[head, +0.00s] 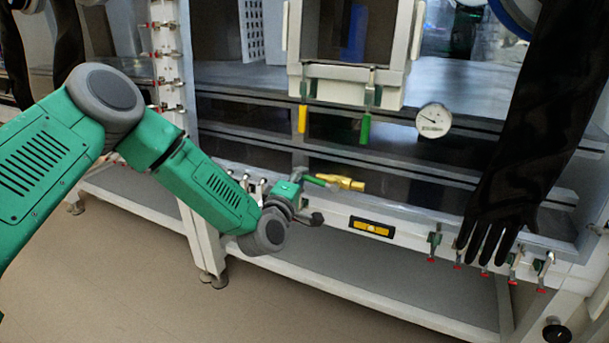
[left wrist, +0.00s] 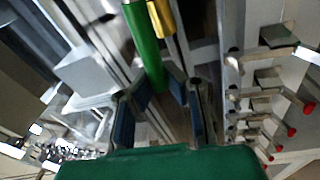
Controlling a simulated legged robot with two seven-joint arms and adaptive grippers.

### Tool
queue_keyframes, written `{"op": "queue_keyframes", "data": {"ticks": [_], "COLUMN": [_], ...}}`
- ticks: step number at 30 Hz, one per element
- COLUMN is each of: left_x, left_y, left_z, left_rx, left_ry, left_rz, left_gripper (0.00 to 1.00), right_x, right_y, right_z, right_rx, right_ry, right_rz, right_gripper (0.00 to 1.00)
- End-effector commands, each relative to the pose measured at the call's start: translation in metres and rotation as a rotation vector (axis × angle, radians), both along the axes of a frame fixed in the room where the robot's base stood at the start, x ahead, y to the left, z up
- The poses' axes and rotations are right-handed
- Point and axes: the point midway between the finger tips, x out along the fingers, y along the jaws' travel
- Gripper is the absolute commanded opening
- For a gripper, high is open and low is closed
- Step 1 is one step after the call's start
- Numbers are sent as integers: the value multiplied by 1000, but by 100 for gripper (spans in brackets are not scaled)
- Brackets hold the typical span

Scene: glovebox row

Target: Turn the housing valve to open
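My left gripper (head: 314,202) is beside the front rail of the glovebox row, close to a yellow, brass-like valve part (head: 346,183) with a green bar-shaped handle (head: 317,181). In the left wrist view the green handle (left wrist: 146,48) points down toward the gap between my two fingers (left wrist: 160,108), with the yellow part (left wrist: 162,18) beside it. The fingers are apart and not closed on the handle. Whether either finger touches it I cannot tell. My right gripper is not in view.
A yellow handle (head: 302,119) and a green handle (head: 365,130) hang under the box above, near a round gauge (head: 433,120). A black glove (head: 500,205) hangs at the right. Small red-tipped clamps (head: 513,262) line the rail. A yellow level (head: 371,228) is on the front rail.

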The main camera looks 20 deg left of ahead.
Motion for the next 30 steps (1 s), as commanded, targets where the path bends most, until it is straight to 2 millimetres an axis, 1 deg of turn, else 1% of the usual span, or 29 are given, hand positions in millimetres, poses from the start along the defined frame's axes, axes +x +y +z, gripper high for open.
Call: {"op": "queue_keyframes", "data": {"ticks": [1, 6, 13, 26, 29, 30], "left_x": [-2, -3, -3, -4, -4, -4], "left_y": [2, 2, 2, 2, 2, 2], "left_z": [-8, -14, -17, -20, -20, -20], "left_rx": [-25, -98, -148, -156, -156, -156], "left_ry": [9, 11, 12, 18, 18, 17], "left_rz": [5, 15, 21, 22, 22, 22], "left_gripper": [0, 0, 0, 0, 32, 33], "right_x": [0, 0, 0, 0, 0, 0], "right_y": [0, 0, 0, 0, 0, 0], "right_z": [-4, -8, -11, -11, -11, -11], "right_rx": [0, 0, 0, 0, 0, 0], "right_ry": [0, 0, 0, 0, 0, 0], "right_rz": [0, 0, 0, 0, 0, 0], "right_gripper": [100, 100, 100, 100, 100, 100]}}
